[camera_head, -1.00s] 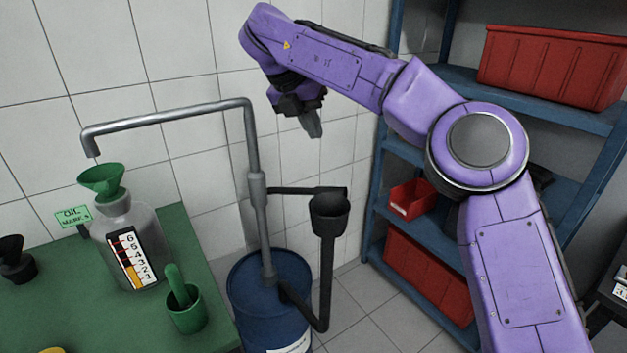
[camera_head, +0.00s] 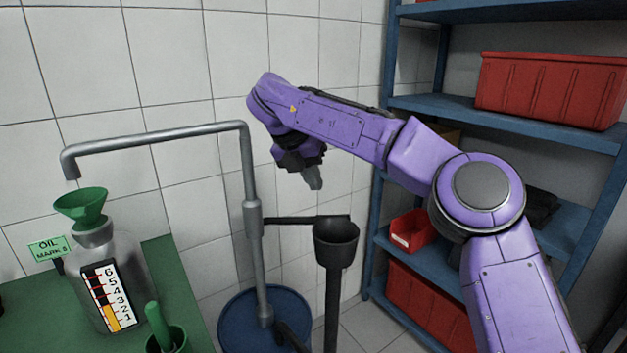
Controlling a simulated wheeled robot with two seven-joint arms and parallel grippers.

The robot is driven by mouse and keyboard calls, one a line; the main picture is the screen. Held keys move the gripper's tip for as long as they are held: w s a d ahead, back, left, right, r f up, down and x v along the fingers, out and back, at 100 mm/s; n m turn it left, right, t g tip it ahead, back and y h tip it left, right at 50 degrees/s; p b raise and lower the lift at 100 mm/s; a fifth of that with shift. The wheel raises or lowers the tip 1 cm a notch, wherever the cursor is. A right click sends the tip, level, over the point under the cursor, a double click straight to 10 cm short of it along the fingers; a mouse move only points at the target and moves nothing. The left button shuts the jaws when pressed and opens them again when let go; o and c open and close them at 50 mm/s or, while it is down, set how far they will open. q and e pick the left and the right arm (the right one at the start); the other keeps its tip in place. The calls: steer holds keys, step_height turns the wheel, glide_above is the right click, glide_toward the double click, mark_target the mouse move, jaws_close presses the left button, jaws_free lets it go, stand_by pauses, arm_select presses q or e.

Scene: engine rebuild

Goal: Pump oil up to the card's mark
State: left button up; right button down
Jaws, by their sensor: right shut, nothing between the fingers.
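The green card (camera_head: 50,249) reads OIL MARK and a small figure, apparently 5. The grey pump (camera_head: 250,180) rises from the blue drum (camera_head: 235,322), its spout end above the funnel. A black bar joins its column to a black cup-shaped part (camera_head: 336,243) on a rod. My right gripper (camera_head: 313,180) is shut and empty, above that cup and apart from it.
A green pot (camera_head: 168,343) with a green-handled item stands on the bench (camera_head: 180,290) in front of the jug. Blue shelving (camera_head: 500,108) with red bins (camera_head: 550,92) stands at right. A tiled wall is close behind the pump.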

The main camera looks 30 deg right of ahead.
mark_target(333, 216)
steer(key=x, duration=1)
arm_select(q)
steer(key=shift+r, duration=0.15)
